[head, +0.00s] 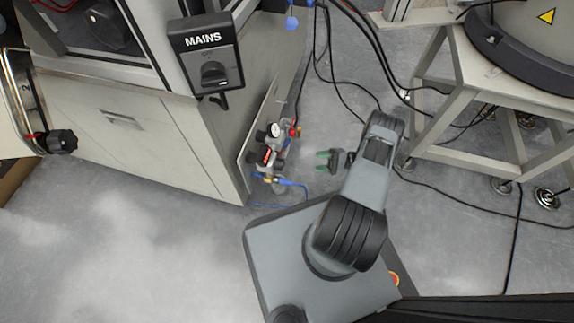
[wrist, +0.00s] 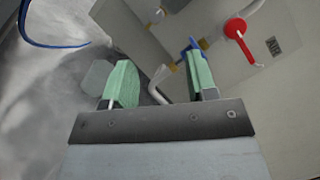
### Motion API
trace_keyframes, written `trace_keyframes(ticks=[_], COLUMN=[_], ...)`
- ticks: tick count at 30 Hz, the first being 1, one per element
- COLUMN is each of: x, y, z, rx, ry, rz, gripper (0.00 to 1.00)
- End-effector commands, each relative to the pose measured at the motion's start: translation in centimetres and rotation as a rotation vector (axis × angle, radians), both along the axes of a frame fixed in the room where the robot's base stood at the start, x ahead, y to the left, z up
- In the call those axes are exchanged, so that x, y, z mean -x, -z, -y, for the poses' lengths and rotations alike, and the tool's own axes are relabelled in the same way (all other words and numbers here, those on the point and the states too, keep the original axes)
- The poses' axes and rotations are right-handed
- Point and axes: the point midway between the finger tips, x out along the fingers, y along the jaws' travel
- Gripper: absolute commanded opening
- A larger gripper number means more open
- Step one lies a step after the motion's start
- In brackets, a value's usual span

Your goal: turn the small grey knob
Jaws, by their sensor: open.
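A cluster of air fittings (head: 270,157) is mounted on the side of the grey cabinet, with a round gauge, dark and grey parts and a red handle. I cannot make out for certain which of its small parts is the small grey knob. My gripper (head: 326,161) is to the right of the cluster, apart from it, with green fingertips. In the wrist view my gripper (wrist: 161,82) is open and empty. Beyond its fingers, the wrist view shows a red handle (wrist: 236,29), a blue handle (wrist: 192,48) and a bent grey pipe (wrist: 160,80).
A dark MAINS switch box (head: 208,56) is on the upper cabinet (head: 122,140). A white-framed stand (head: 455,95) is at the right, with black cables (head: 340,95) running across the floor beside it. A blue hose (wrist: 50,40) loops near the gripper. Floor is clear at lower left.

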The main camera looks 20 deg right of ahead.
Motion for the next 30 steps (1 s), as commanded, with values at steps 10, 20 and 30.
trace_keyframes(ticks=[10, 20, 30], x=[0.5, -1.2, -2.6], y=[1.7, 0.4, -0.6], z=[-1.7, -7.7, -11.9], rx=[-0.066, -0.064, -0.062], ry=[0.074, 0.070, 0.072], rz=[0.023, 0.023, 0.024], gripper=[0.53, 0.53, 0.53])
